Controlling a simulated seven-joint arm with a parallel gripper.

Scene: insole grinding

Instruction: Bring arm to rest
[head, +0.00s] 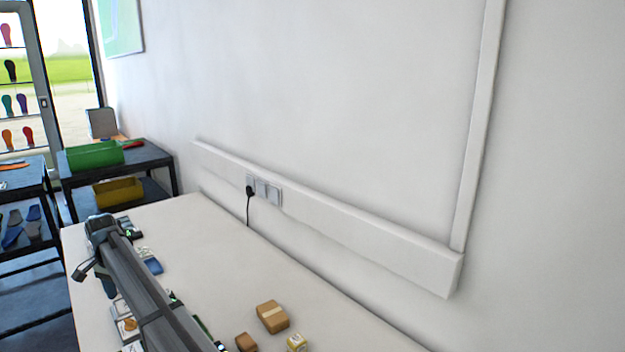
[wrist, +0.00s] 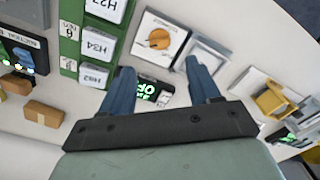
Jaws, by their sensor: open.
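My gripper (wrist: 160,66) is open in the wrist view, with its two blue fingers apart and nothing held between them. It hangs over the white table (wrist: 72,12). A small black device with a green display (wrist: 150,92) shows between and behind the fingers; the gap to it is hard to judge. In the head view, a long grey arm-like body lies over the left part of the white table (head: 190,215); I cannot make out gripper fingers there.
In the wrist view, a panel with an orange knob (wrist: 160,38) lies beyond the fingers. A green holder (wrist: 69,35) with white labelled blocks is left, a yellow-topped device (wrist: 270,101) right. Brown boxes (head: 272,317) sit on the table. A wall (head: 330,110) bounds the right side.

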